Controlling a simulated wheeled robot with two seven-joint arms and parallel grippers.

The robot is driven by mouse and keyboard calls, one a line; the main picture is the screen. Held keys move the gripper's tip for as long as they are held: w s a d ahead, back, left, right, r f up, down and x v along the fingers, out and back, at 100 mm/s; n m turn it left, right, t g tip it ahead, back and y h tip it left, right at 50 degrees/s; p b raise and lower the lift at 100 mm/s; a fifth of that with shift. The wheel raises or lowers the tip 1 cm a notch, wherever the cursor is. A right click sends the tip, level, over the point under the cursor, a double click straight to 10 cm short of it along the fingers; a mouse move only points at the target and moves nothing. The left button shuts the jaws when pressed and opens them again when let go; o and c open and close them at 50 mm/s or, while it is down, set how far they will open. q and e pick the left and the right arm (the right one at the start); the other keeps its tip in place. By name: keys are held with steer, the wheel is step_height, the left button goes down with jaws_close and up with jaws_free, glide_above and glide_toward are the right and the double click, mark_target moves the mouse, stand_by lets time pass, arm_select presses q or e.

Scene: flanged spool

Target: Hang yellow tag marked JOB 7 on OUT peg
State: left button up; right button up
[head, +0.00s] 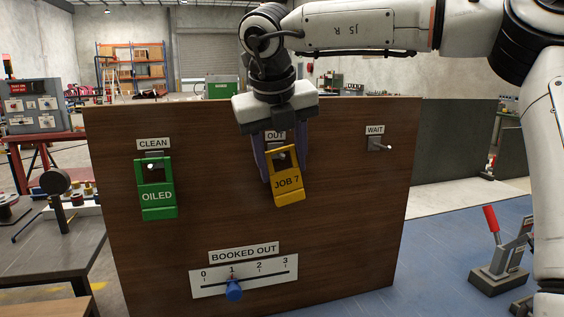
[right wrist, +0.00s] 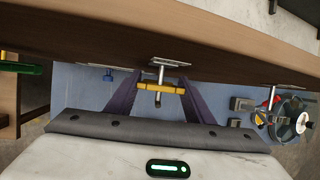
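The yellow tag marked JOB 7 (head: 288,184) is at the OUT peg (head: 282,156), under the OUT label. It leans a little, with its lower end to the right. The light peg tip shows in its opening. In the right wrist view the peg (right wrist: 158,101) sticks out past the yellow tag (right wrist: 148,86) on my side. My right gripper (head: 282,155) comes from above with a finger at each side edge of the tag. The right wrist view shows both fingers (right wrist: 160,88) against the tag's sides. My left gripper is not in view.
A green OILED tag (head: 157,198) hangs on the CLEAN peg to the left. The WAIT peg (head: 383,146) at the right is empty. Below is the BOOKED OUT scale with a blue knob (head: 234,290) near 1. A red-handled lever device (head: 498,250) stands at the right.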

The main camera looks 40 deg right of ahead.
steer(key=o, duration=0.4)
steer(key=v, duration=1)
steer(key=shift+r+p, duration=0.2)
steer(key=shift+p, duration=0.1)
